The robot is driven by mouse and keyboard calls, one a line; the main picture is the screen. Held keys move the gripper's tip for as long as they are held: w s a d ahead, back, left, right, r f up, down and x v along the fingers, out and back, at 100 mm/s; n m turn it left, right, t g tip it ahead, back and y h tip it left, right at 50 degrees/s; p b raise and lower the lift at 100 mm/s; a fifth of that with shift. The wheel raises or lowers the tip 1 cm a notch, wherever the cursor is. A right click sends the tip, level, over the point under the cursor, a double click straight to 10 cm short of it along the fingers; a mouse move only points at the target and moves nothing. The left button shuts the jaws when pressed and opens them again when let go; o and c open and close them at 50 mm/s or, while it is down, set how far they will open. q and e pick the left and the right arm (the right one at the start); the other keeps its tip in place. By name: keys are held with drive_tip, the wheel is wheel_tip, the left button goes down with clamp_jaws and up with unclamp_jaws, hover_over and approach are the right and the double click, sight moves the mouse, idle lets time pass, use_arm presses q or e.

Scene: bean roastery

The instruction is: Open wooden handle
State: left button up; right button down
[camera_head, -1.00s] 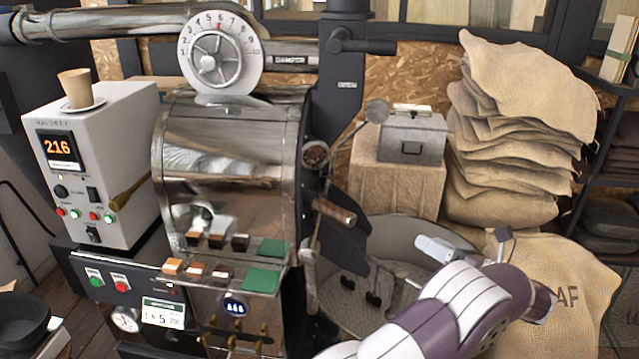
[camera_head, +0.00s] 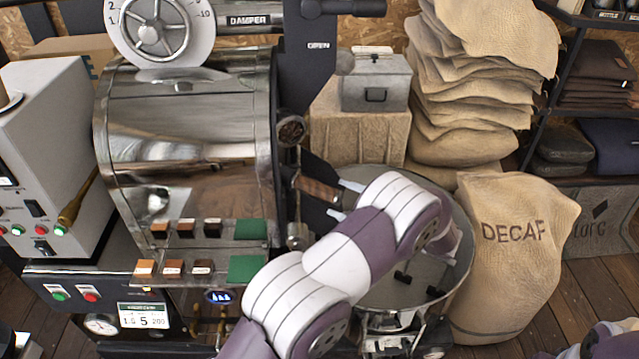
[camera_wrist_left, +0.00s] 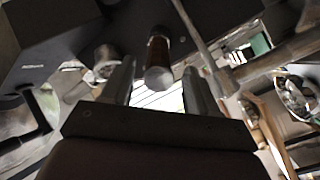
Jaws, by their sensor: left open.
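The wooden handle (camera_head: 318,189) is a short brown grip with metal ends, on the front of the chrome roaster drum (camera_head: 190,140). In the left wrist view the handle (camera_wrist_left: 158,52) points toward the camera, with its metal end cap nearest. My left gripper (camera_head: 342,200) is open just to the right of the handle, its two pale fingers pointing at it. In the left wrist view its fingers (camera_wrist_left: 160,70) stand on either side of the handle, with gaps visible on both sides. My right gripper is not in view.
The round cooling tray (camera_head: 455,265) lies below and behind my left forearm. A grey metal box (camera_head: 376,85) stands on a block behind the handle. A DECAF sack (camera_head: 515,265) stands right of the tray. A dark lever plate (camera_head: 310,60) rises above the handle.

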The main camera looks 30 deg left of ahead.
sight(322, 193)
use_arm(q)
drive_tip(key=a+p, duration=0.1)
drive_tip(key=a, duration=0.4)
drive_tip(key=shift+a+r, duration=0.2)
drive_tip(key=shift+a+f, duration=0.2)
drive_tip(key=shift+a, duration=0.2)
drive_tip(key=shift+d, duration=0.1)
clamp_jaws()
drive_tip(key=shift+d, duration=0.1)
